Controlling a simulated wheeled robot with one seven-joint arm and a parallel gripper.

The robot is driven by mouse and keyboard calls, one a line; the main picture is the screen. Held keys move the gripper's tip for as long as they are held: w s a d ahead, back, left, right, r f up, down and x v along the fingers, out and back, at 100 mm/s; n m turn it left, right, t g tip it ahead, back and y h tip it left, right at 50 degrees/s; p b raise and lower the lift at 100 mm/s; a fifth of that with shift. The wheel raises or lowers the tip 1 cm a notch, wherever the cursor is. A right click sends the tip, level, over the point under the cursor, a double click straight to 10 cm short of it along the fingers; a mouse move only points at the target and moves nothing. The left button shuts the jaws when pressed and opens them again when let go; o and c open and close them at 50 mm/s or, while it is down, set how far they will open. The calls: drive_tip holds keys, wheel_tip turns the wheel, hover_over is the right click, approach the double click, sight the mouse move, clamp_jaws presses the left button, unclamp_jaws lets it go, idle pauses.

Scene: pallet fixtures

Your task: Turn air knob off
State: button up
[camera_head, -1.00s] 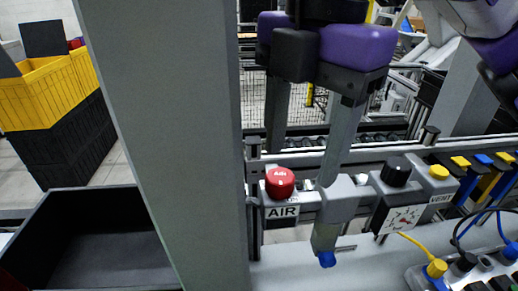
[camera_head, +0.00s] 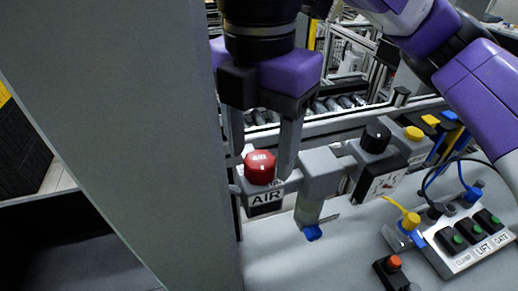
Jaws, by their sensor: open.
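The red air knob (camera_head: 260,167) sits on a grey block on the rail, above a white label reading AIR (camera_head: 266,197). My gripper (camera_head: 262,158) points down over it from above. Its fingers are spread, one to the left of the knob and one to the right. The right finger's tip is close beside the knob; whether either finger touches it I cannot tell. The gripper holds nothing that I can see.
A grey post (camera_head: 130,120) stands close on the left. Right of the knob are a grey valve body with a blue tip (camera_head: 312,233), a black knob (camera_head: 375,138) and a yellow button (camera_head: 413,132). A button box (camera_head: 465,240) with cables lies at lower right.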

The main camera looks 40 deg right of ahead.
drive_tip(key=shift+f, duration=0.55)
clamp_jaws()
drive_tip(key=shift+r+m+p, duration=0.1)
drive_tip(key=shift+m+p, duration=0.3)
drive_tip(key=m+p, duration=0.2)
drive_tip(key=shift+r+m, duration=0.1)
drive_tip(key=shift+m, duration=0.3)
drive_tip(key=shift+m+p, duration=1.35)
drive_tip(key=shift+m, duration=0.55)
